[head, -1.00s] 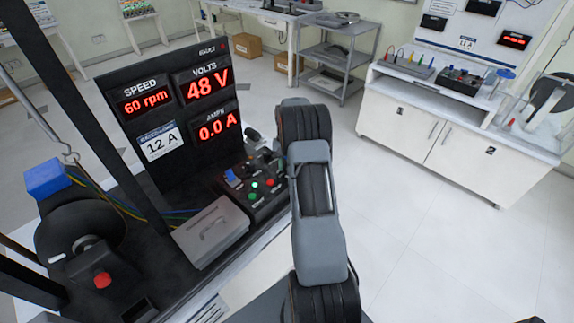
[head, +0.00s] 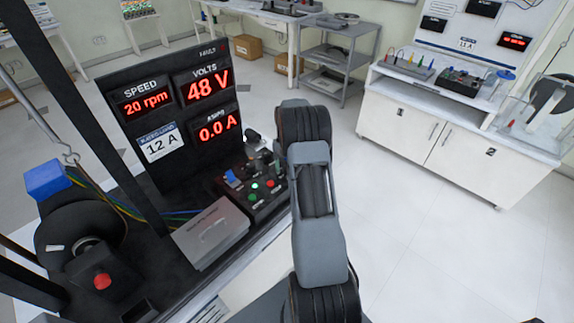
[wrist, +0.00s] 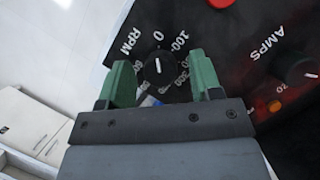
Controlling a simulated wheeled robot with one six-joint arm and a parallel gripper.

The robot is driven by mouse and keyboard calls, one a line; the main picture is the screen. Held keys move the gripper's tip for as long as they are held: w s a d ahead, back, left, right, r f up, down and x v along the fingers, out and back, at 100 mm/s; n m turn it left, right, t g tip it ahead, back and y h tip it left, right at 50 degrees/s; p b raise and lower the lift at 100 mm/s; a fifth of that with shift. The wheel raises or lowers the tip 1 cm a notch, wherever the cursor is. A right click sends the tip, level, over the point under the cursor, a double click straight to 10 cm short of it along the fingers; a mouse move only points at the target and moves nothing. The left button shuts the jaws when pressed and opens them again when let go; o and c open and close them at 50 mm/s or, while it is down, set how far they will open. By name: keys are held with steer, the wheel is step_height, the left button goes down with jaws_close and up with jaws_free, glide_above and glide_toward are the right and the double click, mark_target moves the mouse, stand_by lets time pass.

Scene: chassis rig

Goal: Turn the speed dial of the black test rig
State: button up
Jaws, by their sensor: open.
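The black test rig (head: 135,130) stands at left in the head view, with a display board reading SPEED 20 rpm, VOLTS 48 V and AMPS 0.0 A. Its speed dial (wrist: 159,68), a black knob with a white pointer line inside an RPM scale, is in the upper middle of the wrist view. My gripper (wrist: 162,78) is open, with one green finger on each side of the dial. I cannot tell whether the fingers touch it. In the head view my arm hides part of the control box (head: 250,190).
An AMPS knob (wrist: 298,68) is right of the dial in the wrist view, with an orange lamp (wrist: 274,106) nearby. A grey box (head: 210,232) sits in front of the control box. White cabinets (head: 455,135) stand across open floor at right.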

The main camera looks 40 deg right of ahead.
steer(key=v, duration=1.3)
steer(key=shift+w+r+b, duration=0.2)
steer(key=shift+r+b, duration=0.15)
steer(key=shift+d, duration=0.1)
steer(key=shift+w, duration=0.1)
